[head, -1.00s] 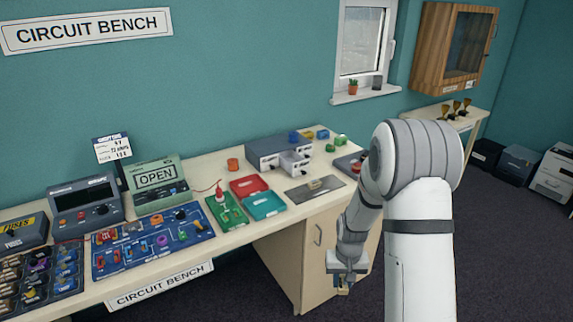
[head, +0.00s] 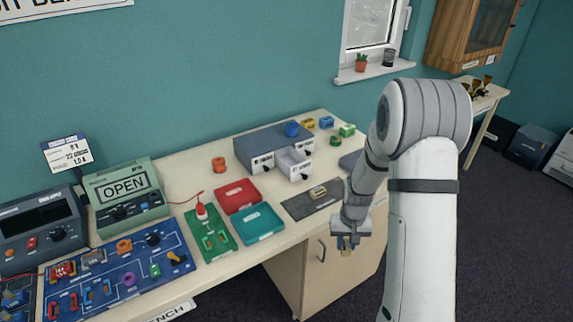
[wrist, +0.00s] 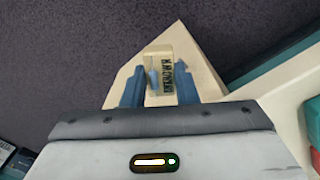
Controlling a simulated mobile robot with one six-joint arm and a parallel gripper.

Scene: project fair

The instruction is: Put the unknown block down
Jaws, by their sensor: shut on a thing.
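My gripper (head: 346,241) is at the front edge of the bench, right of the teal tray in the head view. It is shut on a small cream block, the unknown block (wrist: 158,58), which also shows small below the fingers in the head view (head: 346,252). In the wrist view the block sits between two blue fingertips, and dark lettering, partly hidden, reads like "UNKNOWN".
A red tray (head: 238,196) and a teal tray (head: 257,224) lie left of the mat. A grey drawer unit (head: 262,146) with one drawer pulled out stands behind. A green board (head: 212,242) and a blue circuit board (head: 122,262) are further left. Small coloured blocks lie back right.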

